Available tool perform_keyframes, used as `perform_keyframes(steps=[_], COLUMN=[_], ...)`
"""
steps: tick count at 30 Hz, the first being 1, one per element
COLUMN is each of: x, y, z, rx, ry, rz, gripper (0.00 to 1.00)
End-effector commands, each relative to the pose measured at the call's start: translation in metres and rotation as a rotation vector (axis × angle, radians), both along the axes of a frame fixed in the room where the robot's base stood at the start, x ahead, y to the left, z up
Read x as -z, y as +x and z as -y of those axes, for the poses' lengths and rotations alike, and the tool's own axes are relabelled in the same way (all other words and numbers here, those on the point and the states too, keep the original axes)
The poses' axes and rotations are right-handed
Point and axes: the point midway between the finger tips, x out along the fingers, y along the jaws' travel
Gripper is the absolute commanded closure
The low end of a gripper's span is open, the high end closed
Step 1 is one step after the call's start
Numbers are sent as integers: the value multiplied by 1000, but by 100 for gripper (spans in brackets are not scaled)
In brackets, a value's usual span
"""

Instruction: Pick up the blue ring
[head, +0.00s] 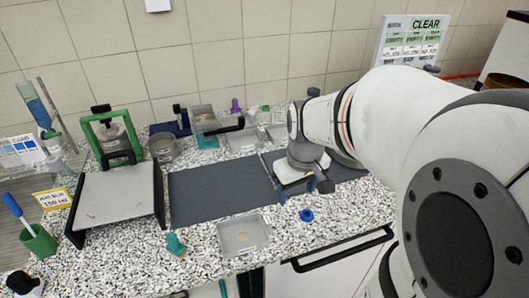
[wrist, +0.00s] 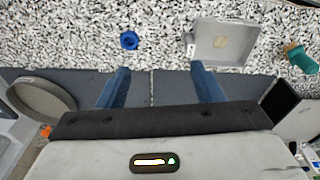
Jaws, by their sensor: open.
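The blue ring (head: 306,214) lies flat on the speckled counter, near its front edge and just in front of the dark mat. It also shows in the wrist view (wrist: 129,40), up and slightly left of the gap between my fingers. My gripper (head: 318,186) is over the front part of the mat, behind the ring and a little to its right. In the wrist view my gripper (wrist: 159,70) has its two blue fingers wide apart with nothing between them. The ring is apart from both fingers.
A clear tray (head: 243,235) stands left of the ring, with a teal object (head: 176,244) farther left. The dark mat (head: 215,197) is bare on its left part. A green-framed device (head: 112,133) stands at the left. The counter around the ring is clear.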

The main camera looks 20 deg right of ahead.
Motion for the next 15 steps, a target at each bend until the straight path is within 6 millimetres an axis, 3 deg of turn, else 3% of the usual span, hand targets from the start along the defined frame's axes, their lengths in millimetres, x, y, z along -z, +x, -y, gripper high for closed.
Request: perform_keyframes(steps=[1,6,15], x=[20,61,97], y=[12,40,56], z=[13,46,70], rx=[-17,-87,-142], ry=[0,3,14], rz=[-34,-102,-146], gripper=[39,39,39])
